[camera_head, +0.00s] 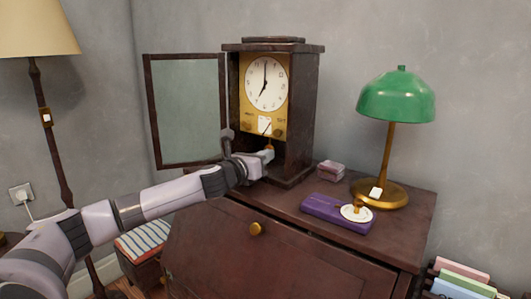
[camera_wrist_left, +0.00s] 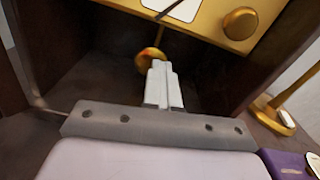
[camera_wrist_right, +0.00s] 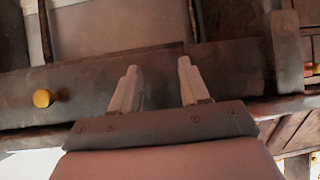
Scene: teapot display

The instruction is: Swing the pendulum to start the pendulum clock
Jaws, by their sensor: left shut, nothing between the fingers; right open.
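The pendulum clock (camera_head: 308,110) is a dark wooden case with a white dial and gold face, standing on a brown cabinet. Its glass door (camera_head: 187,112) is swung open to the left. My left gripper (camera_head: 268,153) is at the open lower part of the case, below the dial. In the left wrist view, its fingers (camera_wrist_left: 158,66) are shut and empty. The round gold pendulum bob (camera_wrist_left: 148,55) is just beyond and left of the fingertips, partly hidden; I cannot tell whether they touch. My right gripper (camera_wrist_right: 158,68) is open and empty, outside the head view.
On the cabinet (camera_head: 300,245), right of the clock, are a small pink box (camera_head: 331,171), a purple case (camera_head: 318,208), a white dish (camera_head: 347,216) with a gold piece and a green lamp (camera_head: 396,100). A floor lamp (camera_head: 42,100) stands at the left. The open door flanks my left arm.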

